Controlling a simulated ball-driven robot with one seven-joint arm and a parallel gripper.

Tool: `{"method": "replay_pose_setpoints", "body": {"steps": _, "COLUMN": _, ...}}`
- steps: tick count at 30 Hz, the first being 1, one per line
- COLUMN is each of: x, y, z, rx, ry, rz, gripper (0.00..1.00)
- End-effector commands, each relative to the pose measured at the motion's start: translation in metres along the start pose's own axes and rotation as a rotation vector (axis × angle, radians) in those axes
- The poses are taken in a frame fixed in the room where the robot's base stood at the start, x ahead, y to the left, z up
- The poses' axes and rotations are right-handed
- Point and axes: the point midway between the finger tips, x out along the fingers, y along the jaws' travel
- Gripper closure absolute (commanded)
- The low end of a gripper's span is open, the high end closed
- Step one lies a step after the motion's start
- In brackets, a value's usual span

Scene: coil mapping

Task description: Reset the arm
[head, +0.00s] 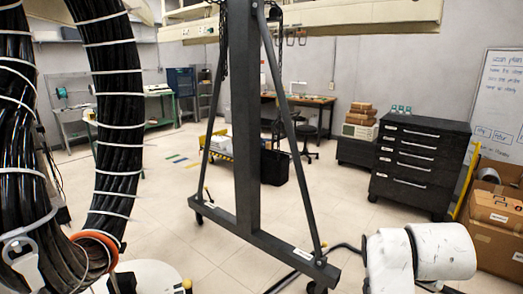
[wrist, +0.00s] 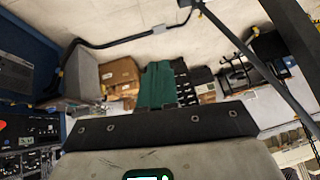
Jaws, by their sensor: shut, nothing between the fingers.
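My gripper (wrist: 160,127) shows at the bottom of the wrist view as a grey housing with a dark riveted bar across its front. It is shut and holds nothing; its fingertips are hard to make out. In the wrist view the room appears turned, with the floor at the top. In the head view my white rounded arm parts (head: 440,250) show at the bottom right; the gripper itself is not seen there.
A dark steel hoist frame (head: 247,120) stands close in front, its foot running to the lower right. Thick black cable bundles (head: 112,110) hang at the left. A black drawer cabinet (head: 420,165) and cardboard boxes (head: 495,210) stand at the right. Tiled floor lies open between.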

Motion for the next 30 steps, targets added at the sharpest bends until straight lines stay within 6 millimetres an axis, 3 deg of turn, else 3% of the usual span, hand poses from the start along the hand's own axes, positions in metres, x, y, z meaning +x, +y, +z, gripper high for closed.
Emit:
{"method": "replay_pose_setpoints", "body": {"steps": 1, "x": 0.015, "y": 0.018, "z": 0.027, "rx": -0.042, "ry": -0.031, "rz": 0.017, "gripper": 1.00}}
{"method": "replay_pose_setpoints", "body": {"steps": 3, "x": 0.029, "y": 0.038, "z": 0.059, "rx": -0.102, "ry": -0.070, "rz": 0.028, "gripper": 1.00}}
{"method": "replay_pose_setpoints", "body": {"steps": 9, "x": 0.055, "y": 0.097, "z": 0.152, "rx": -0.262, "ry": -0.195, "rz": 0.042, "gripper": 1.00}}
{"method": "replay_pose_setpoints", "body": {"steps": 14, "x": 0.059, "y": 0.143, "z": 0.228, "rx": -0.378, "ry": -0.305, "rz": 0.033, "gripper": 1.00}}
{"method": "replay_pose_setpoints", "body": {"steps": 21, "x": 0.040, "y": 0.201, "z": 0.330, "rx": -0.519, "ry": -0.467, "rz": -0.013, "gripper": 1.00}}
{"method": "replay_pose_setpoints", "body": {"steps": 25, "x": 0.027, "y": 0.218, "z": 0.364, "rx": -0.562, "ry": -0.524, "rz": -0.039, "gripper": 1.00}}
{"method": "replay_pose_setpoints", "body": {"steps": 30, "x": 0.019, "y": 0.226, "z": 0.381, "rx": -0.584, "ry": -0.554, "rz": -0.056, "gripper": 1.00}}
